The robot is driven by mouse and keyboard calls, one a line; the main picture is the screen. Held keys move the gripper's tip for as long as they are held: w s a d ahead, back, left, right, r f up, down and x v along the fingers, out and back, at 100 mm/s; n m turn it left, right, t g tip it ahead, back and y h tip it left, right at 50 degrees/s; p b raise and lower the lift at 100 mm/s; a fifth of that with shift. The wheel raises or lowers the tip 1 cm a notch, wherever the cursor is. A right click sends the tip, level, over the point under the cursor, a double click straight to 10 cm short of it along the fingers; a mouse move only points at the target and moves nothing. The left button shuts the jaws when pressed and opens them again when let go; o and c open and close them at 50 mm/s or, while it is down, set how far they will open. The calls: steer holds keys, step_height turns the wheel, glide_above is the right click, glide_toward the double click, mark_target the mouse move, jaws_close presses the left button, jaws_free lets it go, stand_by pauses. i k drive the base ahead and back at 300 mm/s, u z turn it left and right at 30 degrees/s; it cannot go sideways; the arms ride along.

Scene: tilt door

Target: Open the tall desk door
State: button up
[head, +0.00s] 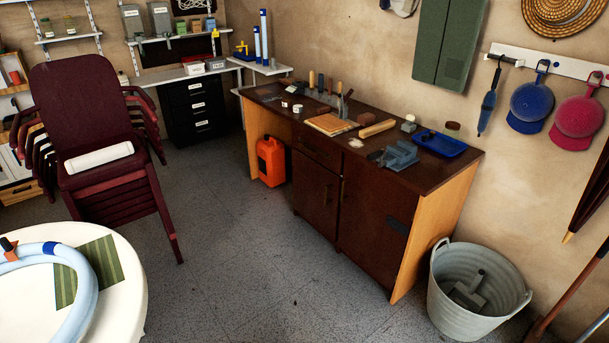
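The dark brown wooden desk (455,168) stands against the wall in the middle of the head view. Its tall door (368,225) is the larger front panel on the right and looks closed. A small vertical handle (342,190) shows at that door's left edge. My gripper is not in view.
A metal bucket (455,300) stands close to the desk's right end. An orange canister (271,162) is under the desk's left part. Stacked maroon chairs (85,90) and a round white table (125,310) stand left. The grey floor (240,270) before the desk is clear.

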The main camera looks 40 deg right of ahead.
mark_target(378, 211)
steer(key=z, duration=0.05)
steer(key=i, duration=0.95)
steer(key=z, duration=0.05)
